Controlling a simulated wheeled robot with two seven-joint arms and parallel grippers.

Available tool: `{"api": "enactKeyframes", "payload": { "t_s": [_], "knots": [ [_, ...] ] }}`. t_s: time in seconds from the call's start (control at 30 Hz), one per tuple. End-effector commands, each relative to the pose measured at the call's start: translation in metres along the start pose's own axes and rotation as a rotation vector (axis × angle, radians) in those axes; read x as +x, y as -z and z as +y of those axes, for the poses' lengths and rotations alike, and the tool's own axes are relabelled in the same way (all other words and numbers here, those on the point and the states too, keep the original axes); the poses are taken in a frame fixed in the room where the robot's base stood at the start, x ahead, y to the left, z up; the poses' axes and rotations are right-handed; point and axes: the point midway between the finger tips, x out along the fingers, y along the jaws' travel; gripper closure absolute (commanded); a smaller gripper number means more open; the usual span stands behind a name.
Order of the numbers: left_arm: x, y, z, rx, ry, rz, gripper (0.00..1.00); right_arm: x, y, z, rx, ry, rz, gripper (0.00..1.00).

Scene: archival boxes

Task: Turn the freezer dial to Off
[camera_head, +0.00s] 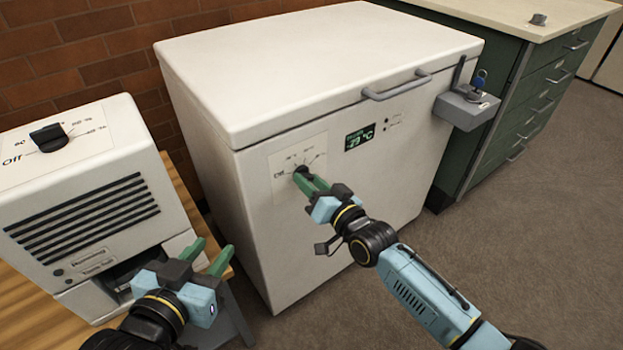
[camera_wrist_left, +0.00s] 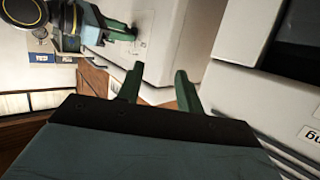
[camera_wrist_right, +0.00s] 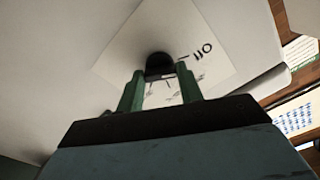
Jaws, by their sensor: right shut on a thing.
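The white chest freezer (camera_head: 330,100) stands in the middle of the head view with its lid closed. Its black dial (camera_head: 301,170) sits on a pale label plate on the front, with "Off" printed at the label's left. The dial also shows in the right wrist view (camera_wrist_right: 158,62). My right gripper (camera_head: 308,180) is at the dial, its green fingers shut on the knob. The fingers partly hide the dial, so its pointer is hard to read. My left gripper (camera_head: 208,259) is open and empty, in front of the white machine at the left.
A white machine (camera_head: 80,200) with its own black dial (camera_head: 49,137) marked "Off" stands on a wooden table (camera_head: 30,310). The freezer has a green display (camera_head: 360,137), a handle (camera_head: 397,88) and a grey lock box (camera_head: 466,107). A green drawer cabinet (camera_head: 530,90) stands right.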

Motion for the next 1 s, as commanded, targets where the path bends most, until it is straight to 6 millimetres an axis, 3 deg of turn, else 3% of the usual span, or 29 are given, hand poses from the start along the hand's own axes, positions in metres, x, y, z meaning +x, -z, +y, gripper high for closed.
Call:
{"api": "enactKeyframes", "payload": {
  "t_s": [0.33,0.87,0.9,1.0],
  "knots": [
    [-0.007,-0.031,-0.007,0.001,0.017,-0.187,0.64,0.000,0.001,0.000,-0.139,0.000,0.001,0.86],
    [-0.009,-0.037,-0.008,0.000,0.020,-0.220,0.64,0.000,0.001,0.000,-0.165,0.000,0.002,0.86],
    [-0.009,-0.037,-0.008,0.000,0.020,-0.220,0.64,0.000,0.001,0.000,-0.165,0.000,0.002,0.61],
    [-0.009,-0.037,-0.008,0.000,0.020,-0.220,0.64,0.000,0.001,0.000,-0.164,0.000,0.002,0.48]
  ]
}}
